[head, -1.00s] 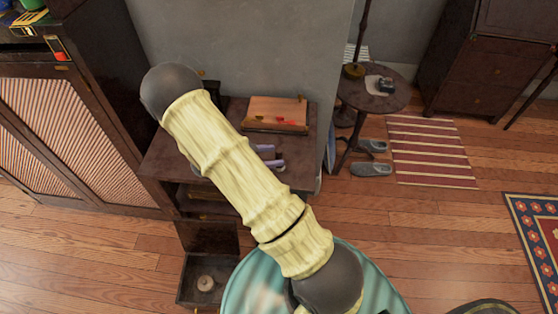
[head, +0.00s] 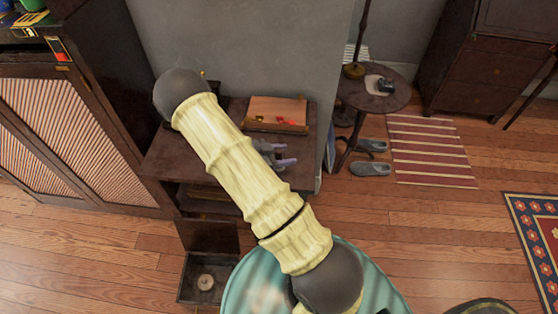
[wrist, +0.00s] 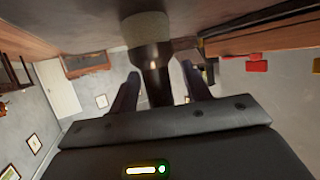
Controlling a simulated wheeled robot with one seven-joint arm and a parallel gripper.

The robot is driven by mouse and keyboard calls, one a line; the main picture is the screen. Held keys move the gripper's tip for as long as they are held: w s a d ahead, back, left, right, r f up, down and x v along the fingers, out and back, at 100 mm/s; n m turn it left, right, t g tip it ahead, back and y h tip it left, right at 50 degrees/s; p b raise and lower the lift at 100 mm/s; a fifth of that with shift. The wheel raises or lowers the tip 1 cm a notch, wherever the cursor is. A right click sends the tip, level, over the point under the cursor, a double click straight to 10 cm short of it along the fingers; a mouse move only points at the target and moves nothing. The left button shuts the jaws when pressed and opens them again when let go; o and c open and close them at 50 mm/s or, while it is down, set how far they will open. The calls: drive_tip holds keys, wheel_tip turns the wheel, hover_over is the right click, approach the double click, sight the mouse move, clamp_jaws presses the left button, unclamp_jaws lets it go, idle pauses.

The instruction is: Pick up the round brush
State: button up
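The round brush (wrist: 147,28) shows in the wrist view, with a pale beige head against the dark tabletop and a dark, shiny handle. My gripper (wrist: 160,75) is open, with one finger on each side of the handle in the picture. Gaps show between the handle and both fingers, so I see no grip on it. In the head view my gripper (head: 283,154) is over the dark table (head: 165,161), partly behind my pale arm. I cannot make out the brush there.
A wooden box (head: 277,110) with red items in front sits at the table's back, by the wall. Below, an open drawer (head: 187,279) holds a small round thing (head: 206,282). A round side table (head: 385,101) stands to the right.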

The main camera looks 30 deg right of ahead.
clamp_jaws()
wheel_tip(320, 180, up, 10)
idle(0.6)
